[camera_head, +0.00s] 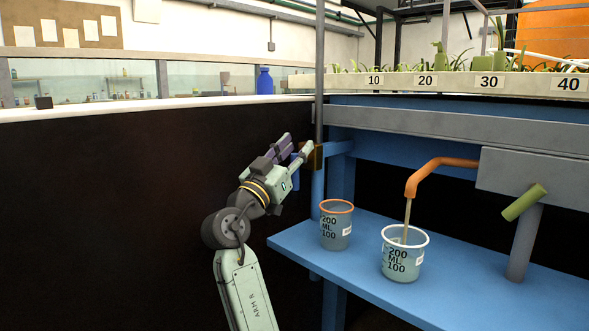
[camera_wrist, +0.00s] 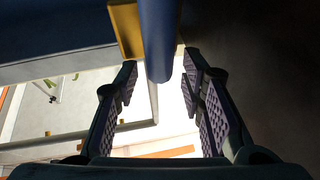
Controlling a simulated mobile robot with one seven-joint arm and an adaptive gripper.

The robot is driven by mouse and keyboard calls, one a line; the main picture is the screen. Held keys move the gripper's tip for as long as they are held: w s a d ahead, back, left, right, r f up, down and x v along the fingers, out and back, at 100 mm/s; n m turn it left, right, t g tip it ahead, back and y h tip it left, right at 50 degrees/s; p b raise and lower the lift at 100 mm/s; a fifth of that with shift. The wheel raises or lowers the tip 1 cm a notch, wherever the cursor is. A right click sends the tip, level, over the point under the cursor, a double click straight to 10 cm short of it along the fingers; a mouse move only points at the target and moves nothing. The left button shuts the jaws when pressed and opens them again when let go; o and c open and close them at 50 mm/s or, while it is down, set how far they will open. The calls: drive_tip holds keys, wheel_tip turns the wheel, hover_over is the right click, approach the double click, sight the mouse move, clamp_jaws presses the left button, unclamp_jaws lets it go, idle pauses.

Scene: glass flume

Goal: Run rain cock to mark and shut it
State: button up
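My gripper (camera_head: 299,145) is at the left of the blue shelf, and its fingers are apart. In the wrist view a blue bar-like handle (camera_wrist: 158,40) beside a yellow block (camera_wrist: 127,30) reaches between the open fingertips (camera_wrist: 160,90); I cannot see contact. In the head view the blue handle (camera_head: 296,172) hangs by the gripper, partly hidden. An orange spout (camera_head: 440,166) runs a thin stream (camera_head: 407,215) into a white-rimmed beaker (camera_head: 402,262) marked 200 ML 100. Its water level is unclear. An orange-rimmed beaker (camera_head: 336,232) with the same marks stands left of it.
Both beakers stand on a blue shelf (camera_head: 300,250). A green handle (camera_head: 524,202) sits on a grey post at the right. Above is a planted tray with numbers 10 to 40 (camera_head: 430,82). A grey upright (camera_head: 319,60) stands close to my gripper. A blue bottle (camera_head: 265,81) is behind.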

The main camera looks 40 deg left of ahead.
drive_tip(key=shift+r, duration=2.3)
